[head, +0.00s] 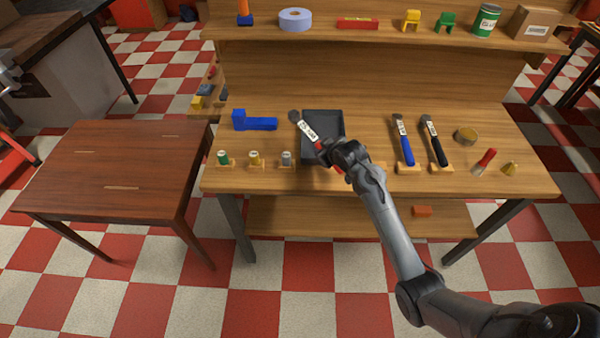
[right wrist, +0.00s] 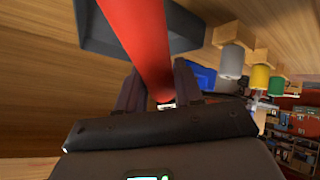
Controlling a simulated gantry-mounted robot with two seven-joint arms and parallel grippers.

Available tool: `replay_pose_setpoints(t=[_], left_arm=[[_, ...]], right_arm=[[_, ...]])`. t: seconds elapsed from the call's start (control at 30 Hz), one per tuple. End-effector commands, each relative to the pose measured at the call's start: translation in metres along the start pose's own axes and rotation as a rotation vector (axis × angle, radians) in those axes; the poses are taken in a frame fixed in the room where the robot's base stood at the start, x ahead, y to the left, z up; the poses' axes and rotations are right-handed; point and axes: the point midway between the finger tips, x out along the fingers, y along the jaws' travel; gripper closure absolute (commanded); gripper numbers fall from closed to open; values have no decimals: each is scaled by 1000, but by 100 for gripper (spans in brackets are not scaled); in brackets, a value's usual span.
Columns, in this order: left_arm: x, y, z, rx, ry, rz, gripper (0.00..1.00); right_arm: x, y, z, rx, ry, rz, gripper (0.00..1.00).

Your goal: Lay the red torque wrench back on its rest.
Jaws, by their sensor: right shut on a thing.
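The red torque wrench (head: 319,146) is in my right gripper (head: 332,154), with its red handle between the fingers. Its dark head and white label point up and left, over the dark tray (head: 333,118). In the right wrist view the red handle (right wrist: 138,40) runs between the two fingers (right wrist: 158,95). A small wooden rest (head: 379,166) shows partly behind my right arm, and no wrench is seen on it. The blue wrench (head: 404,143) and the black wrench (head: 434,143) lie on similar rests to its right. My left gripper is out of view.
Left of the tray are a blue part (head: 255,122) and several small capped cylinders on wooden blocks (head: 255,163). A bare brown table (head: 120,160) stands left.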

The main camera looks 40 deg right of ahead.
Motion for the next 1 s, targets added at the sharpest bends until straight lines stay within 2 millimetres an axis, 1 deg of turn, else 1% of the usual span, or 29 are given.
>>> replay_pose_setpoints(t=[0.03, 0.07, 0.1, 0.17, 0.2, 0.3, 0.4, 0.43, 0.5, 0.63, 0.8, 1.0], left_arm=[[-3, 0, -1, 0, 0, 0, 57], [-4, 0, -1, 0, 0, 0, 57], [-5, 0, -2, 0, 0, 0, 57], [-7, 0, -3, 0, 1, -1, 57], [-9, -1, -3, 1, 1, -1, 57], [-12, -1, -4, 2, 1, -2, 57], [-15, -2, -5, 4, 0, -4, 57], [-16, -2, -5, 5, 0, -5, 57], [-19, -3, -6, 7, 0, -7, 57], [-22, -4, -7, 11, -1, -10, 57], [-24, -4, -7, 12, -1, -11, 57], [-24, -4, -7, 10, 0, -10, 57]], right_arm=[[7, 27, -2, 41, -37, 16, 100], [11, 40, 1, 67, -63, 22, 100], [16, 58, 5, 101, -98, 31, 100], [22, 84, 12, 155, -149, 45, 100], [24, 100, 17, 191, -182, 54, 100], [27, 136, 30, 288, -261, 73, 100], [26, 165, 43, 387, -336, 88, 100], [24, 172, 47, 417, -358, 91, 100], [20, 185, 56, 488, -405, 96, 100], [11, 200, 67, 601, -473, 101, 100], [5, 205, 73, 675, -511, 103, 100], [4, 205, 74, 683, -514, 104, 100]])
